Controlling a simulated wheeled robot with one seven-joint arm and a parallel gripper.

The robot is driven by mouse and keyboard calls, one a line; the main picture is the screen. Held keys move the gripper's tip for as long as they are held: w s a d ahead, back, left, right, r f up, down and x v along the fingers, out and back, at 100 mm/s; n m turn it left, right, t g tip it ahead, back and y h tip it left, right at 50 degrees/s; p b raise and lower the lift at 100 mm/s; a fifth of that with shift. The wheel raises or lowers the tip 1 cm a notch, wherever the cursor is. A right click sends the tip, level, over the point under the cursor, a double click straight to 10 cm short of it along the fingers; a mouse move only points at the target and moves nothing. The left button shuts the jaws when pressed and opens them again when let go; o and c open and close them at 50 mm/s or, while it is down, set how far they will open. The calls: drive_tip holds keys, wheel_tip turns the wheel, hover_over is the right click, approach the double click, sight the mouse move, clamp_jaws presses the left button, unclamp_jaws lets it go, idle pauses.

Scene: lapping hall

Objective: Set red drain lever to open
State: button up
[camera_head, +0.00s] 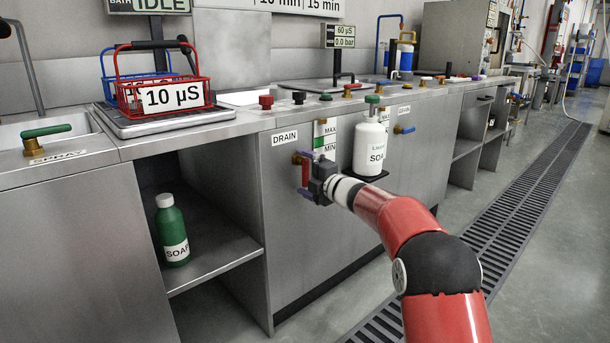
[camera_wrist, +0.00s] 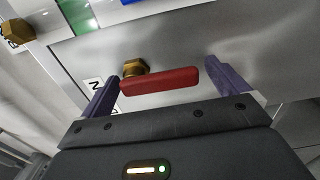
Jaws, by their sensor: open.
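The red drain lever (camera_wrist: 160,83) shows in the wrist view on a brass fitting (camera_wrist: 134,67) on the steel cabinet front. It lies between the two purple fingers of my gripper (camera_wrist: 165,88), with a gap on each side. In the head view the red lever (camera_head: 305,172) is mostly vertical, below the DRAIN label (camera_head: 285,137), and partly hidden by my gripper (camera_head: 312,175). My gripper is open around the lever, and I see no finger touching it.
A white soap bottle (camera_head: 370,145) stands on a small dark shelf (camera_head: 372,176) just right of my gripper. A blue-handled valve (camera_head: 404,129) sits further right. A green soap bottle (camera_head: 172,230) stands in the open cabinet at left.

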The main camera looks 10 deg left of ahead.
drive_tip(key=v, duration=0.7)
drive_tip(key=shift+s+d, duration=0.2)
drive_tip(key=shift+s, duration=0.1)
drive_tip(key=s+d+r+m+t+h, duration=0.1)
drive_tip(key=s+d+r+m+h, duration=0.2)
drive_tip(key=s+d+m+h, duration=0.55)
drive_tip(key=s+d+r+m+t+h, duration=0.15)
drive_tip(key=s+d+m+h, duration=0.35)
drive_tip(key=s+d+m, duration=0.5)
drive_tip(key=s+d+f+m+g, duration=0.1)
drive_tip(key=s+f+m+g, duration=0.25)
drive_tip(key=s, duration=0.55)
drive_tip(key=s+d+f+m+g, duration=0.1)
drive_tip(key=s+f+m+g, duration=0.15)
drive_tip(key=s+f, duration=0.45)
drive_tip(key=s+d+f+m+g, duration=0.2)
drive_tip(key=s+f+m, duration=0.1)
drive_tip(key=s, duration=0.8)
wheel_tip(320, 180, up, 13)
drive_tip(key=p, duration=1.2)
drive_tip(key=shift+s+a, duration=0.35)
